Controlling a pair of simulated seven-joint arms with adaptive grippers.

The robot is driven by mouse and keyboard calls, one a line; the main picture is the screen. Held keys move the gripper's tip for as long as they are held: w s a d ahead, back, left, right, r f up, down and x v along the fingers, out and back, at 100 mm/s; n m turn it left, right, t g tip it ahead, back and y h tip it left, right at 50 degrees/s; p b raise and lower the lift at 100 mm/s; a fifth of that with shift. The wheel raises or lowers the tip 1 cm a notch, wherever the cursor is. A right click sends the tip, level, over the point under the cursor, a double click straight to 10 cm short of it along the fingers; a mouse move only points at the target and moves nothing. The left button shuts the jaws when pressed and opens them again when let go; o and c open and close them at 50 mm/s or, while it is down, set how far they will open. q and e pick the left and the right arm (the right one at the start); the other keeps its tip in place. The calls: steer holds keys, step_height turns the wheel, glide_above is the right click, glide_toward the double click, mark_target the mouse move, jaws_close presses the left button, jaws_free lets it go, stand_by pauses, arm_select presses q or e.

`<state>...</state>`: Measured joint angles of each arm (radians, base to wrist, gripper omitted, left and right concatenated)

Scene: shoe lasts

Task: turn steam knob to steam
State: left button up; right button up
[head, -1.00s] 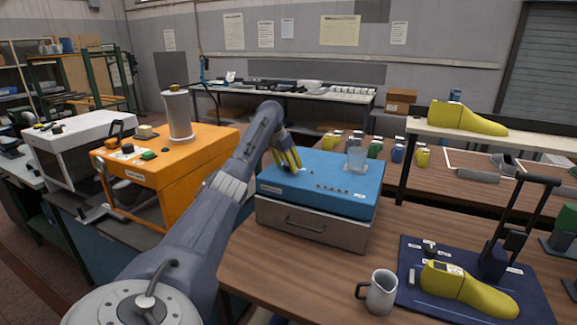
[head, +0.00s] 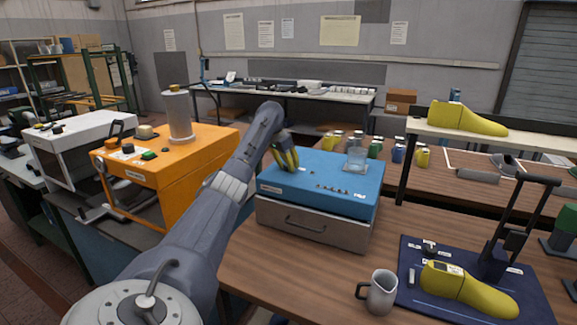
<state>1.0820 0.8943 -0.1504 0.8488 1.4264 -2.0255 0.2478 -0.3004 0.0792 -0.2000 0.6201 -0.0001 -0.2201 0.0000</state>
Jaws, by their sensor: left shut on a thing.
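The blue machine (head: 325,190) stands on the wooden table with a grey drawer (head: 310,225) under it. My left gripper (head: 287,167), with yellow fingers, points down at the left part of the machine's top. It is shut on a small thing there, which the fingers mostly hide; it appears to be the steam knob. I cannot read the knob's setting. My right gripper is not in the picture.
A yellow shoe last (head: 468,290) lies on a dark blue mat (head: 535,296) beside a black lever press (head: 500,252). An orange machine (head: 185,175) stands at the left. The wood in front of the drawer is clear.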

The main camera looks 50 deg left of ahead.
arm_select(q)
jaws_close()
steer(key=m+h, duration=0.1)
steer(key=m, duration=0.3)
steer(key=shift+w+d+h, duration=0.1)
steer(key=shift+h, duration=0.3)
steer(key=shift+m, duration=0.7)
steer(key=shift+m+h, duration=0.3)
steer(key=o, duration=1)
jaws_free()
steer(key=shift+w+d, duration=0.1)
steer(key=shift+o, duration=1.3)
steer(key=v, duration=1.2)
steer(key=shift+g, duration=0.3)
